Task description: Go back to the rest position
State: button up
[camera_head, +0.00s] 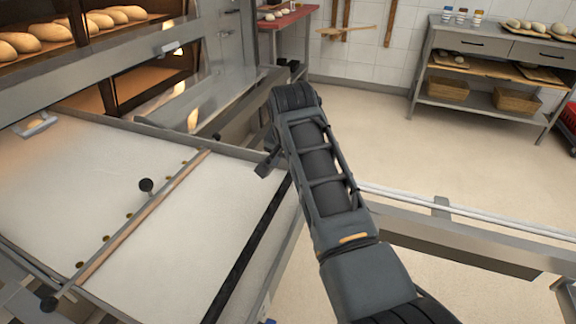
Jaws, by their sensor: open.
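My arm reaches from the bottom right up to the middle of the view. Its dark wrist is over the right edge of the white loader board. My gripper (268,163) shows only in part, as a dark piece just left of the forearm, and the arm hides the rest. It is open, and I see nothing held in it. The white loader board (190,255) lies below and to the left, with a crossbar (135,224) and a black knob (147,185) on it. I cannot tell whether the gripper touches the board's edge.
The deck oven (95,70) with loaves stands at the upper left, its door handle (36,126) near the board. A metal rail (470,235) runs behind my arm to the right. A shelved worktable (480,45) stands at the back right. The floor between is clear.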

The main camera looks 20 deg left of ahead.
jog(key=shift+s+r, duration=0.15)
jog(key=shift+r, duration=0.2)
